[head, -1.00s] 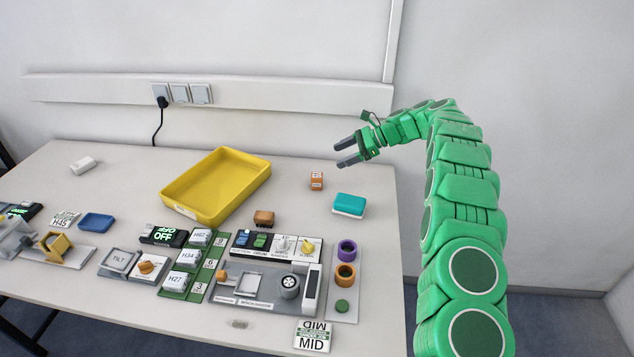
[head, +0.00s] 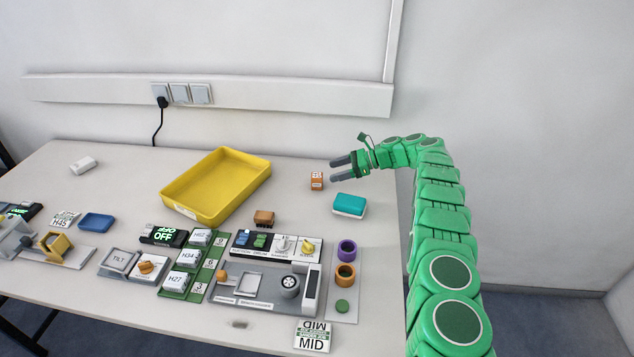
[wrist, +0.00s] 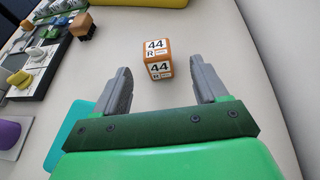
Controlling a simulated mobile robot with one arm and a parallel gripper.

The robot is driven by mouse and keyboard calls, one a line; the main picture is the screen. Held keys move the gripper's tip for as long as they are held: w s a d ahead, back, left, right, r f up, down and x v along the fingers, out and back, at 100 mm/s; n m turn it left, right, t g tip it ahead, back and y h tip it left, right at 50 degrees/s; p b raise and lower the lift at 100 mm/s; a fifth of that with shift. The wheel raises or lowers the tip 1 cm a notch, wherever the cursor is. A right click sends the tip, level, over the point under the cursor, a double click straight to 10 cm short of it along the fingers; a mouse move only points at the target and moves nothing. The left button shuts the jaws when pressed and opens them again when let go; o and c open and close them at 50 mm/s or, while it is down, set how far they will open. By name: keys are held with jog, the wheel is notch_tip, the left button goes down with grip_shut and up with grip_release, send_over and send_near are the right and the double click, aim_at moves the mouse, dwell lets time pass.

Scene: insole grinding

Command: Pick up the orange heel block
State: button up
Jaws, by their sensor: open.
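The orange heel block (head: 317,181) stands on the table near its right side, left of a teal block. In the wrist view the orange heel block (wrist: 157,60) shows white labels reading "44 R" on its top and front faces. My gripper (head: 332,170) is open and empty, close to the block in the head view. In the wrist view my gripper (wrist: 165,78) has its two grey fingers spread apart, with the block just ahead of the gap between them. No contact with the block is visible.
The teal block (head: 349,205) is near the right table edge. A yellow tray (head: 258,181) lies to the left. An orange-brown brush-like block (head: 264,218) and the grinding station (head: 262,292) are nearer the front. The table behind the heel block is clear.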

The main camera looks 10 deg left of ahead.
aim_at(321, 175)
jog(key=shift+s+x, duration=0.2)
jog(key=shift+x, duration=2.85)
jog(key=c, duration=1.1)
